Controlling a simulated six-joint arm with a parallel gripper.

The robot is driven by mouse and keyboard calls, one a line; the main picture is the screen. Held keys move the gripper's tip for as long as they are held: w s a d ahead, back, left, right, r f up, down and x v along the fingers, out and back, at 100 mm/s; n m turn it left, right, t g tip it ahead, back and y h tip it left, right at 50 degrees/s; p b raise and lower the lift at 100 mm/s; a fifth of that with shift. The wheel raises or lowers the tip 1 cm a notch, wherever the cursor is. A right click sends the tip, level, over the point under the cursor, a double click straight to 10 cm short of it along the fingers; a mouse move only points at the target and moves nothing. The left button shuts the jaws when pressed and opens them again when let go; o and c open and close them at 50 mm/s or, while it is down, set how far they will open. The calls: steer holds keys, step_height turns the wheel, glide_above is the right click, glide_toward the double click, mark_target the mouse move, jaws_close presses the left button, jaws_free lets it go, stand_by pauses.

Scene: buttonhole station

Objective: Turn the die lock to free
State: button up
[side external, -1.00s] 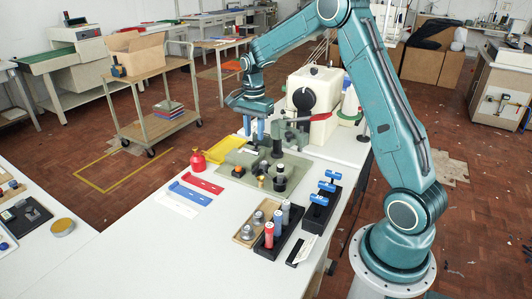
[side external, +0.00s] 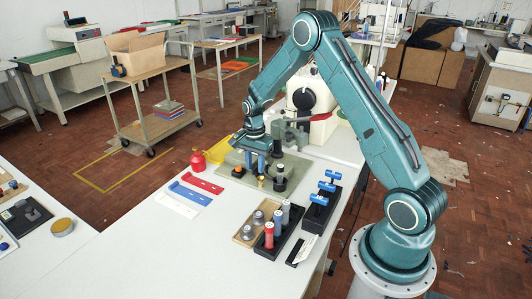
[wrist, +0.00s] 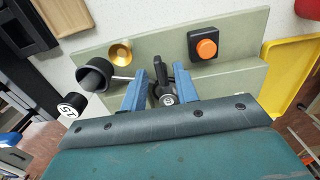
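My gripper (side external: 256,172) is low over the grey-green base plate (side external: 232,163), pointing down among the fittings there. In the wrist view my gripper (wrist: 159,84) has its two blue fingers apart, one on each side of a small black upright lever (wrist: 160,72) with a round grey-centred piece at its foot. This lever seems to be the die lock, but no marking confirms it. Gaps show between the lever and the fingers. In the side view the lever is hidden behind or between the fingers, and its setting cannot be read.
On the plate near my gripper are a black cup-like cylinder (wrist: 95,74), a brass dish (wrist: 120,52) and an orange button on a black box (wrist: 207,47).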

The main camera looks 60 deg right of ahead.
steer(key=shift+f, duration=0.2)
jaws_close()
steer(key=shift+n, duration=0.4)
steer(key=n, duration=0.6)
steer(key=shift+s+d, duration=0.1)
steer(key=shift+s, duration=0.3)
steer(key=n, duration=0.5)
steer(key=shift+s+d+n, duration=0.15)
steer(key=shift+d+n, duration=0.05)
steer(key=shift+n, duration=0.1)
steer(key=n, duration=0.5)
steer(key=shift+s+d+n, duration=0.1)
steer(key=shift+d+n, duration=0.2)
